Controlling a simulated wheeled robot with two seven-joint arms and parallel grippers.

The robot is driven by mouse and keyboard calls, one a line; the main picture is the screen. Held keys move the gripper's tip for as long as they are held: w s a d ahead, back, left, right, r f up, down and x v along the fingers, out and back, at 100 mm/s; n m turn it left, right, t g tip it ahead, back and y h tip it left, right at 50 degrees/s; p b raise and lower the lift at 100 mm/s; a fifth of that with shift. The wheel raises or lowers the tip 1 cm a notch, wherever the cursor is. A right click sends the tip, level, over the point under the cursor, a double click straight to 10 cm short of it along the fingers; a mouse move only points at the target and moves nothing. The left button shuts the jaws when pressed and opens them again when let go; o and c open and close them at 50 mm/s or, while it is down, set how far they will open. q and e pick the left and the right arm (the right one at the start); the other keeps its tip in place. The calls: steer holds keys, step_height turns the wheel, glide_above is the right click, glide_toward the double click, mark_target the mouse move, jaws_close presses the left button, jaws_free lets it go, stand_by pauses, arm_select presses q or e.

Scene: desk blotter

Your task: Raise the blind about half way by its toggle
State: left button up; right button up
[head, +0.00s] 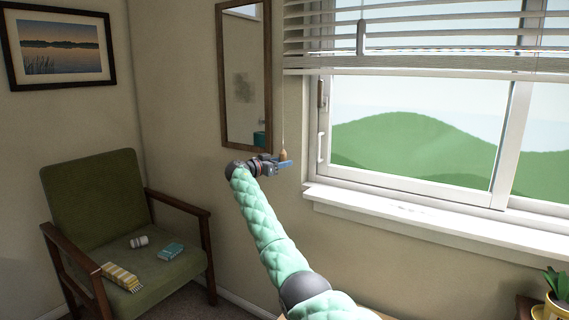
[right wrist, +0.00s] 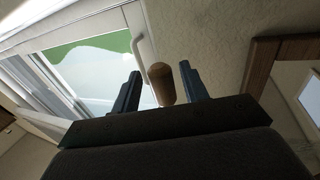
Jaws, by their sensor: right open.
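The blind (head: 430,64) hangs with pale slats across the top of the window, its bottom rail well above the sill. A thin cord runs down its left side to a small tan wooden toggle (head: 284,155). My right gripper (head: 286,163) is at the toggle. In the right wrist view the toggle (right wrist: 161,84) shows between the two open dark fingers (right wrist: 160,72), with a gap visible on each side. My left gripper is not in view.
The window sill (head: 420,218) juts out at the right, and a framed mirror (head: 225,85) hangs on the wall left of the cord. A green armchair (head: 90,195) with small items on its seat stands at the left. A potted plant (head: 553,290) is at bottom right.

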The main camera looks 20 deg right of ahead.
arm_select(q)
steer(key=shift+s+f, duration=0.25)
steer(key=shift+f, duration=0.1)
arm_select(e)
steer(key=v, duration=0.6)
